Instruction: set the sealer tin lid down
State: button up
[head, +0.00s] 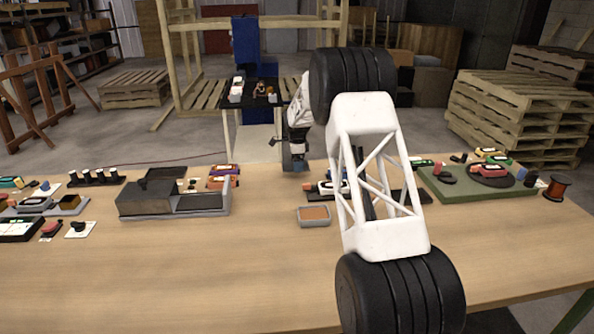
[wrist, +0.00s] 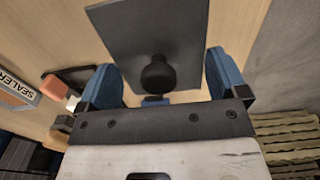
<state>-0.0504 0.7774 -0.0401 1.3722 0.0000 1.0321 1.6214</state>
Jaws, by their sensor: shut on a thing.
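The sealer tin lid is a flat dark grey plate (wrist: 125,40) with a round black knob (wrist: 158,75). In the wrist view it lies between the blue fingers of my gripper (wrist: 163,82), which is shut on it. In the head view my gripper (head: 299,163) is at the table's far edge, partly blending with the dark lid (head: 287,158). I cannot tell whether the lid touches the table. The open sealer tin (head: 313,223), grey with a brown-orange inside, stands nearer and slightly right. Its "SEALER" label shows at the left of the wrist view (wrist: 17,86).
A grey box (head: 150,207) stands left on the wooden table (head: 200,270). Small parts lie right behind my arm, and a green board (head: 465,190) with parts is farther right. The table is clear between the grey box and the tin, and in front.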

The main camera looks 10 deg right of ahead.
aim_at(297, 175)
jog(key=shift+f, duration=1.85)
jog(key=shift+f, duration=0.15)
jog(key=o, duration=0.6)
notch_tip(297, 175, up, 12)
jog(key=shift+r, duration=0.15)
